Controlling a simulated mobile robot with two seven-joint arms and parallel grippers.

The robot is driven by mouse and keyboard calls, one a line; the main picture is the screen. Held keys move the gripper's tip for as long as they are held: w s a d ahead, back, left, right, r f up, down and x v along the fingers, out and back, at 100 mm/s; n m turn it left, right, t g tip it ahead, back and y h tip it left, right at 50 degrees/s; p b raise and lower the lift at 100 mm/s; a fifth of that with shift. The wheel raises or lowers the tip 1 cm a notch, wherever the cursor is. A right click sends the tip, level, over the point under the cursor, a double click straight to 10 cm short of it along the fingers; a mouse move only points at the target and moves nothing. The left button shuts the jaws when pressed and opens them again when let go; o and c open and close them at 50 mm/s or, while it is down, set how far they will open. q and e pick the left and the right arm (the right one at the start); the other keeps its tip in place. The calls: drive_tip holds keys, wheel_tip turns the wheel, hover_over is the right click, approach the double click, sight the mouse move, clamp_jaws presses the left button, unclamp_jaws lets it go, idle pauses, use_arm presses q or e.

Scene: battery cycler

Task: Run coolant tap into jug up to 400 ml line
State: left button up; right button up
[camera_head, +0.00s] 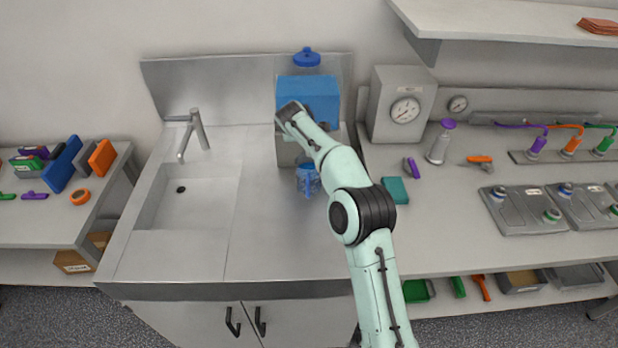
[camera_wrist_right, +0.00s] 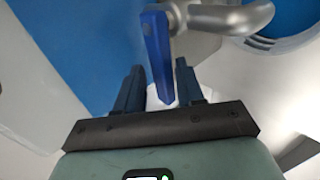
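The coolant dispenser (camera_head: 308,86) is a blue box on a metal stand at the back of the steel counter. In the right wrist view its metal tap (camera_wrist_right: 232,18) shows with a blue lever (camera_wrist_right: 156,50) hanging down. My right gripper (camera_wrist_right: 158,80) is open, with the lever's lower end between or just beyond its two fingers, and gaps show on both sides. In the head view the right gripper's fingers are hidden by my arm. The blue-marked jug (camera_head: 308,181) stands below the dispenser, partly hidden by my arm; its level cannot be read. My left gripper is not in view.
A sink (camera_head: 190,204) with a faucet (camera_head: 195,130) lies left of the dispenser. Right of it are a gauge box (camera_head: 400,104), a teal block (camera_head: 395,190) and a purple-capped bottle (camera_head: 440,143). The counter front left of my arm is clear.

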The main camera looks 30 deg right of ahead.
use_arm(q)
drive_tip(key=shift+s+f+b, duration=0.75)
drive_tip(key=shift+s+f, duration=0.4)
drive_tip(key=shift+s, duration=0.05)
use_arm(e)
drive_tip(key=v, duration=0.7)
drive_tip(key=shift+d, duration=0.1)
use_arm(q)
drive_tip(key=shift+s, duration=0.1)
use_arm(e)
drive_tip(key=shift+f, duration=0.1)
